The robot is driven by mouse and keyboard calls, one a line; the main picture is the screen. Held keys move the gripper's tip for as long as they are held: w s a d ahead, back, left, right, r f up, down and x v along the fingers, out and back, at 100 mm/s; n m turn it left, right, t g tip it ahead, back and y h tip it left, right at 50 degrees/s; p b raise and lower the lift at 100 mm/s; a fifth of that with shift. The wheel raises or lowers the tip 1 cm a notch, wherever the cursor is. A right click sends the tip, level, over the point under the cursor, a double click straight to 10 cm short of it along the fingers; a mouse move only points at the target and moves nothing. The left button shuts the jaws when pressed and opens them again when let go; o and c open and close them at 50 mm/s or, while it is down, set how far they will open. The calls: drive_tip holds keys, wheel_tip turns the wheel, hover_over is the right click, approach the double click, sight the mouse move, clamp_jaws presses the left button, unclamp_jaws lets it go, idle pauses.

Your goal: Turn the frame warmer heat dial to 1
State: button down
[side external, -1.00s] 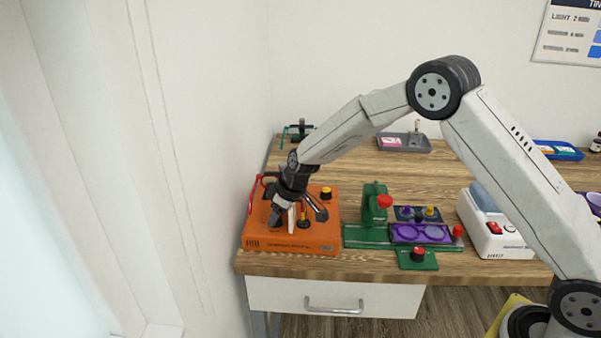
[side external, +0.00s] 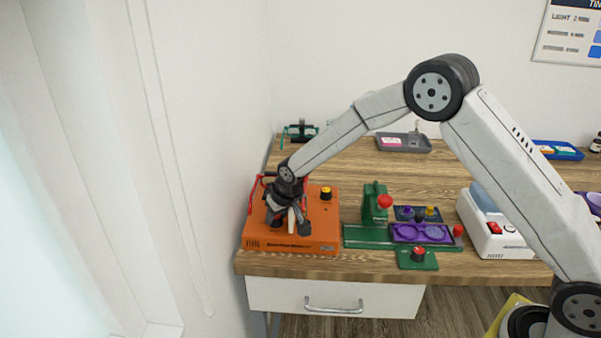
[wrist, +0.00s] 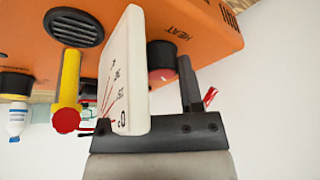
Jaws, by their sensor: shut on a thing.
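The frame warmer (side external: 318,232) is an orange box at the left end of the table; its top fills the upper part of the wrist view (wrist: 215,35). The heat dial (wrist: 162,58), black with a red face, stands beside the HEAT lettering. My gripper (side external: 290,224) is down at the warmer's left part. In the wrist view my gripper (wrist: 155,80) is shut on the heat dial, its right finger against it. A white upright plate (wrist: 122,70) with red lines and numbers hides the left finger. The dial's setting cannot be read.
A yellow post with a red end (wrist: 68,90) and another black knob (wrist: 15,85) are close on the left. A yellow-topped knob (side external: 326,193) sits at the warmer's back right. A green fixture with a purple tray (side external: 422,234) stands to the right. The wall is close on the left.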

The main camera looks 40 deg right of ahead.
sight(280, 233)
drive_tip(key=shift+a+r+m+h, duration=0.1)
drive_tip(key=shift+m+h, duration=0.8)
drive_tip(key=shift+m, duration=1.7)
drive_tip(key=shift+c, duration=1.2)
unclamp_jaws()
drive_tip(key=v, duration=0.7)
drive_tip(key=shift+r, duration=0.35)
drive_tip(key=shift+s+a, duration=0.1)
drive_tip(key=s+d+n+g, duration=0.1)
drive_tip(key=s+d, duration=0.3)
drive_tip(key=s, duration=0.9)
drive_tip(key=s+d+n+g+y, duration=0.1)
drive_tip(key=s+d+n, duration=0.3)
drive_tip(key=s, duration=0.9)
drive_tip(key=shift+s+f+n+y, duration=0.2)
drive_tip(key=shift+f+n+y, duration=0.1)
